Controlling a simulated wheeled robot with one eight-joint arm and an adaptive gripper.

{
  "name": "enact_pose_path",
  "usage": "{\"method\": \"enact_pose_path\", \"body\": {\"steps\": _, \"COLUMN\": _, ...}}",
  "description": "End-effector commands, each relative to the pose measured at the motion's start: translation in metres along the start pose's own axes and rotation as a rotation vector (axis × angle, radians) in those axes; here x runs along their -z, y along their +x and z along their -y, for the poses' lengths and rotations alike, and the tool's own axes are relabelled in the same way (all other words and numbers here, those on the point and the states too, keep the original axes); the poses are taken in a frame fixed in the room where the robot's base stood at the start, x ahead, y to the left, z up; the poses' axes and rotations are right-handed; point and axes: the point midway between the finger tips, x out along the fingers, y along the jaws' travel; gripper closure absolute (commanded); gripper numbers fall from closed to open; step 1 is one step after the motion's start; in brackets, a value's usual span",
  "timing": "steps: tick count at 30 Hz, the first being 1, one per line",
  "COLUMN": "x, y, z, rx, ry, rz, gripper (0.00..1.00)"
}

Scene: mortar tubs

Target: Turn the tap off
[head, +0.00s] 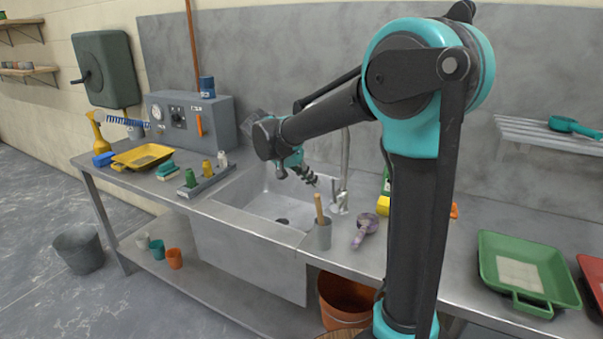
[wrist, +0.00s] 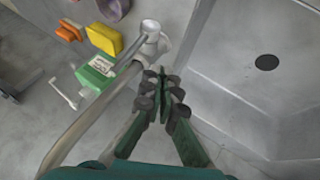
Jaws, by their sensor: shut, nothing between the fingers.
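The tap (head: 345,160) stands at the back right of the sink, a grey upright pipe with a curved spout. In the wrist view the tap's pipe (wrist: 92,118) runs diagonally up to its pale base (wrist: 150,32). A small lever (head: 333,194) seems to sit at the left of the base; its exact position is hard to make out. My gripper (head: 312,180) is over the sink, just left of the tap. In the wrist view its fingers (wrist: 162,78) are shut and empty, close beside the pipe and base. I cannot tell whether they touch the tap. No water stream is visible.
The sink (head: 232,208) has a dark drain (wrist: 267,62). A labelled green container (wrist: 97,72) and yellow block (wrist: 104,39) lie beside the tap.

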Motion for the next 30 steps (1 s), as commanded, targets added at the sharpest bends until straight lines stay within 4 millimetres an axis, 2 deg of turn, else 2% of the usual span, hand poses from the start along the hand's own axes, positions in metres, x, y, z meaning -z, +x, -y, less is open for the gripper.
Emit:
{"method": "enact_pose_path", "body": {"steps": 1, "x": 0.000, "y": 0.003, "z": -0.010, "rx": -0.002, "ry": 0.002, "rz": 0.001, "gripper": 1.00}}
{"method": "enact_pose_path", "body": {"steps": 6, "x": 0.002, "y": 0.009, "z": -0.025, "rx": 0.000, "ry": 0.001, "rz": 0.000, "gripper": 1.00}}
{"method": "enact_pose_path", "body": {"steps": 22, "x": 0.002, "y": 0.011, "z": -0.032, "rx": 0.004, "ry": 0.002, "rz": 0.001, "gripper": 1.00}}
{"method": "enact_pose_path", "body": {"steps": 30, "x": 0.002, "y": 0.015, "z": -0.048, "rx": 0.066, "ry": 0.038, "rz": 0.005, "gripper": 1.00}}
